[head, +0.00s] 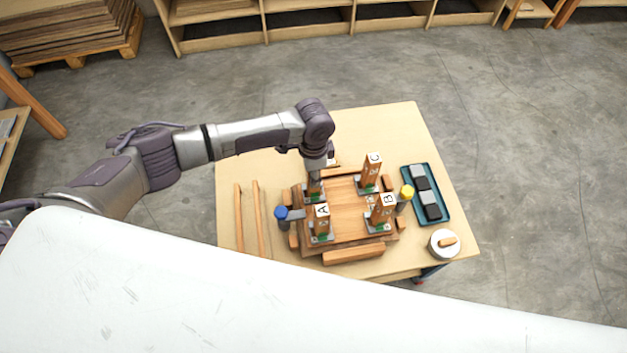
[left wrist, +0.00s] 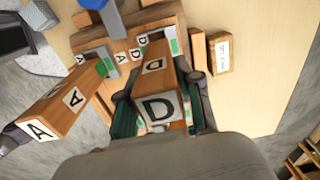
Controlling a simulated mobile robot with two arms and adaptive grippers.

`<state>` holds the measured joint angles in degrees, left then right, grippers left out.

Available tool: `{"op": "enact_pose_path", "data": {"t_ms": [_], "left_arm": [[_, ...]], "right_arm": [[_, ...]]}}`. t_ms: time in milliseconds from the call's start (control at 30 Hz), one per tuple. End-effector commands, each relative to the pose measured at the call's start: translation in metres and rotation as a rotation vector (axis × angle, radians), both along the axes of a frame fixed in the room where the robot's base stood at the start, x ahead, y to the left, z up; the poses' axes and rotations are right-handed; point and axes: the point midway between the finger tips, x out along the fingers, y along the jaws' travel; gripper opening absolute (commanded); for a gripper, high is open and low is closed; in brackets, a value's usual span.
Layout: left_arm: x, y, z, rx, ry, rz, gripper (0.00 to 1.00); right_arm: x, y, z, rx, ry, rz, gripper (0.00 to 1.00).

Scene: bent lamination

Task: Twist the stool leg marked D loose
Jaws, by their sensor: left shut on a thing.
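The stool leg marked D (left wrist: 159,80) stands up from the upturned wooden seat (head: 345,212), its D label facing the left wrist camera. My left gripper (left wrist: 160,118) is shut on it, with one dark finger on each side. In the head view my left gripper (head: 315,178) points down over the seat's back left corner and hides most of that leg. Leg A (head: 321,218), leg B (head: 383,209) and leg C (head: 372,168) stand at the other corners. Leg A also shows in the left wrist view (left wrist: 62,108). My right gripper is not in view.
A blue-topped clamp (head: 283,214) and a yellow-topped clamp (head: 405,194) sit at the seat's sides. Two wooden strips (head: 258,215) lie at left. A blue tray (head: 446,215) of grey and black blocks and a white round pot (head: 441,252) are at right. The table's back (head: 375,120) is bare.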

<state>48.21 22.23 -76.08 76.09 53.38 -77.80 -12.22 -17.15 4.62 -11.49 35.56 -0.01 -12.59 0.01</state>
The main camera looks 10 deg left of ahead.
Motion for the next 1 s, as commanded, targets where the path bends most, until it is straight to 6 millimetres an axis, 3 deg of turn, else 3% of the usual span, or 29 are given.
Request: {"op": "enact_pose_path", "data": {"t_ms": [700,1000], "left_arm": [[0.0,-0.001,0.002,-0.001,0.0,0.266,0.0],[0.0,0.0,0.0,-0.001,0.0,0.316,0.0]], "right_arm": [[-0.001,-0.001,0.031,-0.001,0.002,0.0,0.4],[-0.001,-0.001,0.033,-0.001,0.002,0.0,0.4]]}}
